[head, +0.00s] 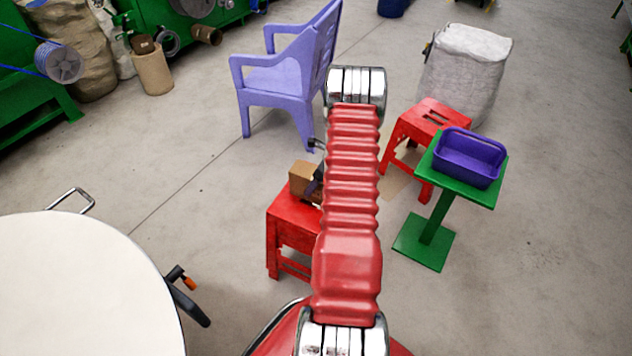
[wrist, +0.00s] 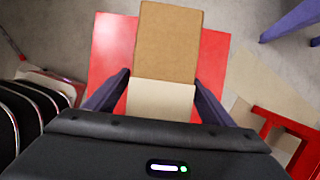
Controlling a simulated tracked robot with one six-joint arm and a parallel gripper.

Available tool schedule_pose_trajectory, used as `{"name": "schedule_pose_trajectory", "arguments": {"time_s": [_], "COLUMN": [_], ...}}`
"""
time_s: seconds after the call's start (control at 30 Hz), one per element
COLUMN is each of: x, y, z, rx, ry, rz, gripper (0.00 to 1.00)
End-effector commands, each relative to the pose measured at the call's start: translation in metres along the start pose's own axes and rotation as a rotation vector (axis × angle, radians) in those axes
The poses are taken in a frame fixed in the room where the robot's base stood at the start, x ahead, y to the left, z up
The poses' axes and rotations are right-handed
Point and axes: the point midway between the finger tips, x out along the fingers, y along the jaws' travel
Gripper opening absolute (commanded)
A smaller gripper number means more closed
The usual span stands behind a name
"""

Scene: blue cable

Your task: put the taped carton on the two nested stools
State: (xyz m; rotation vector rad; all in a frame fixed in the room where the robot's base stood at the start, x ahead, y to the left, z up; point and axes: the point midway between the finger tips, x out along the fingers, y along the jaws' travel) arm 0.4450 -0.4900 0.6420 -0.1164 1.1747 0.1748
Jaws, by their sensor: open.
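The carton (head: 303,181) is a brown box resting on the near red stool (head: 287,222) in the head view. In the wrist view the carton (wrist: 168,45) has a brown upper part and a paler near part, over the red stool top (wrist: 112,50). My gripper (wrist: 161,80) is open, with one dark finger on each side of the carton's near part and a gap showing beside it. In the head view my arm hides most of the gripper and part of the carton. A second red stool (head: 432,115) stands behind to the right; I cannot tell which stool is nested.
A green stand (head: 430,242) with a purple basket (head: 468,158) is right of my arm. A purple chair (head: 285,78) stands behind, and a pale sack (head: 466,68) is at the back right. A round white table (head: 80,290) is at the near left. Concrete floor is clear at far right.

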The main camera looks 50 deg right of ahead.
Motion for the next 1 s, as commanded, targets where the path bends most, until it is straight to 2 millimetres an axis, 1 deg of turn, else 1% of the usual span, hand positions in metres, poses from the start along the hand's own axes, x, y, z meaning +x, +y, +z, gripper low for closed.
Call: {"name": "schedule_pose_trajectory", "arguments": {"time_s": [0.17,0.27,0.8,0.9,1.0], "x": [-0.015,-0.027,-0.104,-0.114,-0.118], "y": [-0.001,-0.001,-0.001,-0.001,0.0], "z": [0.0,0.0,0.0,0.0,-0.001], "rx": [0.0,0.001,0.0,0.001,0.001], "ry": [-0.001,-0.001,-0.001,-0.001,0.0], "rz": [-0.002,-0.003,-0.002,-0.002,-0.001], "gripper": [0.76,0.76,0.76,0.76,0.76]}}
